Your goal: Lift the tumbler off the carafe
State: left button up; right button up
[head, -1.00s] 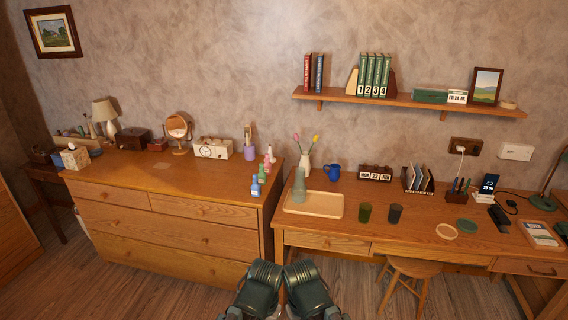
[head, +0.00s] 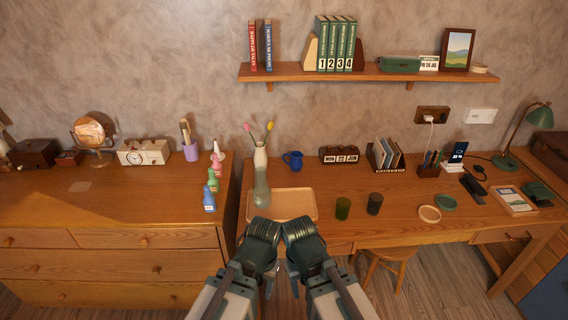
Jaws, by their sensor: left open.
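A grey-green carafe (head: 262,195) stands upright on a light wooden tray (head: 295,206) at the left end of the desk. Its narrower upper part shows in front of the flower vase, and I cannot clearly tell the tumbler from the carafe's neck at this size. My left gripper (head: 269,284) is open and empty, low in front of the desk's edge, nearer to me than the tray and apart from the carafe. My right arm is folded beside it; its gripper (head: 292,277) shows only partly, and its jaws are unclear.
A cream vase (head: 260,157) with two flowers stands close behind the carafe. A blue jug (head: 293,160) is behind the tray. A green cup (head: 343,208) and a dark cup (head: 375,204) stand to its right. Small bottles (head: 210,199) line the dresser's right side. A shelf (head: 365,75) hangs above.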

aim_at(261, 182)
jog(key=i+j+z, duration=0.4)
jog(key=j, duration=0.15)
jog(key=i+j+z, duration=0.25)
jog(key=j+z, duration=0.2)
jog(key=j, duration=0.2)
jog(key=i+j+z, duration=0.2)
jog(key=j, duration=0.2)
jog(key=k, duration=0.05)
